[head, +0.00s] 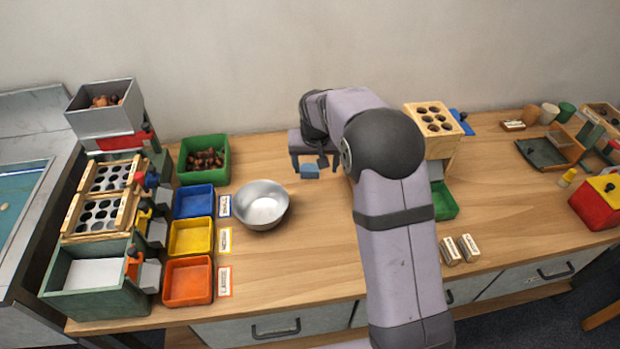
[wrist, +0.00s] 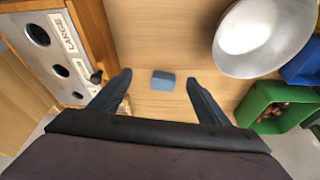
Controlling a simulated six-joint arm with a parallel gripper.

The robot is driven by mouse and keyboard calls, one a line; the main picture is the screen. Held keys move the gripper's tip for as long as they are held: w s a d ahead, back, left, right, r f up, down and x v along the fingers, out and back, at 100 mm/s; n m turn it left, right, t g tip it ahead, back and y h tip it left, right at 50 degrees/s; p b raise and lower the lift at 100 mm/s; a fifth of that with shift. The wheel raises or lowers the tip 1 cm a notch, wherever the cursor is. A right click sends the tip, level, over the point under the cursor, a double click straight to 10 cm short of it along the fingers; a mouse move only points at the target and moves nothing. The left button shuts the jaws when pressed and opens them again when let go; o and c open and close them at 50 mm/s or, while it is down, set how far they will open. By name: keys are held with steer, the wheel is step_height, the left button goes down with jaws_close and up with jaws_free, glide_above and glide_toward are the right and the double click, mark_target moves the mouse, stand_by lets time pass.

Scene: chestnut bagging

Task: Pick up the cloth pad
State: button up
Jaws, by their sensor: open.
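The cloth pad is a small blue block-like pad (head: 310,172) on the wooden table, right of the metal bowl. In the wrist view the pad (wrist: 163,81) lies flat on the table, ahead of and between my two fingertips. My gripper (head: 314,164) is open and empty, pointing down over the pad. In the wrist view the fingers of my gripper (wrist: 157,76) stand apart, one on each side of the pad, with gaps to both. I cannot tell exactly how high the fingertips are above the table.
A metal bowl (head: 262,205) stands left of the pad. A green bin (head: 185,174) holds chestnuts; blue, yellow and orange trays stand in front of it. A wooden stand with holes (head: 434,118) is right of my gripper. Bare table surrounds the pad.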

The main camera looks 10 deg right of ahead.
steer(key=t+b, duration=0.1)
glide_toward(310, 170)
steer(key=w+f, duration=0.1)
steer(key=shift+m, duration=0.3)
steer(key=shift+p+x, duration=0.85)
steer(key=shift+x, duration=2.95)
steer(key=shift+s+f, duration=0.1)
steer(key=shift+s, duration=0.1)
steer(key=c, duration=1.1)
